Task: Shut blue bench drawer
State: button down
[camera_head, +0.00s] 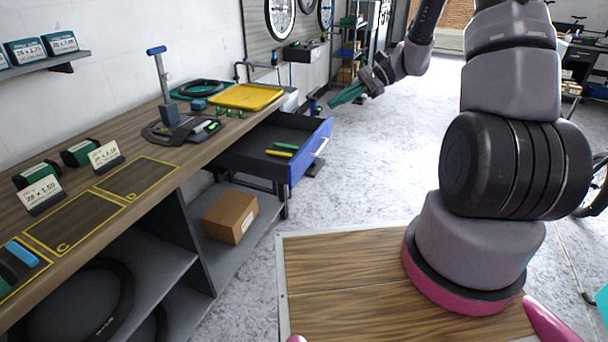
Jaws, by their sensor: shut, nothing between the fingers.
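The blue-fronted bench drawer (310,152) sticks out from under the wooden bench, pulled open toward the right. Its dark inside shows, with a yellow and a green hand tool lying in it. A pale handle runs along the blue front's outer face. My gripper (334,101) has teal fingers, shut and empty. It is in the air to the right of the drawer's far end, apart from it in the picture. How far it is from the drawer front in depth is hard to tell.
On the bench are a yellow tray (246,96), a black scale-like stand (181,128) and small signs. A cardboard box (230,215) sits on the shelf below. The grey floor (390,150) right of the drawer is clear. A shelf rack (352,50) stands behind.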

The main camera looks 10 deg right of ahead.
jog(key=w+d+f+m+t+y, duration=0.1)
jog(key=w+f+m+y, duration=0.15)
jog(key=f, duration=0.45)
jog(key=w+d+f+m+t+y, duration=0.1)
jog(key=w+f+m+t, duration=0.15)
jog(key=f, duration=0.45)
jog(key=m+t, duration=0.6)
jog(key=m, duration=0.1)
send_near(296, 171)
jog(key=x, duration=0.7)
